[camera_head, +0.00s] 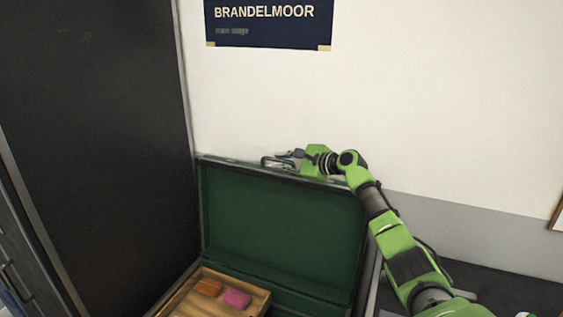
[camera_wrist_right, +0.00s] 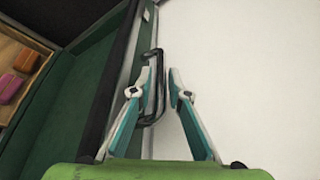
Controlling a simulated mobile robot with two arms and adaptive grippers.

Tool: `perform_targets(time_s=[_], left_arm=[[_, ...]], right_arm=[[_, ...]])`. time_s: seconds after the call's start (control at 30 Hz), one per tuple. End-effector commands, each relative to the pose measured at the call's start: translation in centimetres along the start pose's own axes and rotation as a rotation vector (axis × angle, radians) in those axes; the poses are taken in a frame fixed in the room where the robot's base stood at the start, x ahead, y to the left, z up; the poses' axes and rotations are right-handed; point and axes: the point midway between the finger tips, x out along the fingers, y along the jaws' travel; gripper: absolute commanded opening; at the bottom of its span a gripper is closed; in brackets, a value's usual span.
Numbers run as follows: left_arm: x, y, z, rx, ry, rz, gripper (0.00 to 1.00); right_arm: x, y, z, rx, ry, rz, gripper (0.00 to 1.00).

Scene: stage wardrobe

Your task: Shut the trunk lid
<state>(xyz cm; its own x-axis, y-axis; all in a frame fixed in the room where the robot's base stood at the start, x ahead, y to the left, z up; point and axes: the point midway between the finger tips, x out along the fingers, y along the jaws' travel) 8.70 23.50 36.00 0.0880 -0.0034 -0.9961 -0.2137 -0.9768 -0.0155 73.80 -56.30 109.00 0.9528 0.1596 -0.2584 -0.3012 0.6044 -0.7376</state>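The green trunk (camera_head: 205,240) stands against the wall with its green-lined lid (camera_head: 280,225) raised upright. A dark metal handle (camera_wrist_right: 160,88) is on the lid's outer side near its top edge; it also shows in the head view (camera_head: 272,163). My right gripper (camera_wrist_right: 163,78) reaches over the lid's edge from the right in the head view (camera_head: 293,157). Its fingers are apart, and the handle's bar appears to lie between them, closer to the left finger in the wrist view. Contact cannot be told. My left gripper is not in view.
A wooden tray (camera_head: 259,299) inside the trunk holds an orange item (camera_head: 209,288) and a pink item (camera_head: 237,298). A black panel (camera_head: 95,130) rises at the left. A white wall with a dark sign (camera_head: 268,24) is behind the lid.

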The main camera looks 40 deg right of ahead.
Motion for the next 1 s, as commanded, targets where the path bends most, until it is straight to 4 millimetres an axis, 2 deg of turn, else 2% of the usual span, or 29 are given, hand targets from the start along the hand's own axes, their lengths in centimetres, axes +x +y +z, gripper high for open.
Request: perform_targets(time_s=[0.03,0.07,0.1,0.37,0.53,0.77,1.0], left_arm=[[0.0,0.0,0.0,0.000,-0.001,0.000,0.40],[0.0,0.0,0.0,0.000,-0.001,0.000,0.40],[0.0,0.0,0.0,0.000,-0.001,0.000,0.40],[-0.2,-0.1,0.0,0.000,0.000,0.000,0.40],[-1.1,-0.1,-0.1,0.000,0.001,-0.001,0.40],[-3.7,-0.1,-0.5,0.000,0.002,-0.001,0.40],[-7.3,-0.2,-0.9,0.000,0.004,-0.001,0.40]], right_arm=[[0.0,0.0,0.0,0.000,0.000,0.000,0.09],[0.0,0.0,0.0,0.000,0.000,0.000,0.01],[0.0,0.0,0.0,0.000,0.000,0.000,0.00],[-0.1,0.1,0.1,-0.003,0.000,0.001,0.00],[-0.4,0.6,1.0,-0.023,-0.001,-0.004,0.00],[-1.5,2.2,3.5,-0.082,-0.002,-0.026,0.00],[-3.1,5.1,7.0,-0.173,-0.004,-0.064,0.00]])
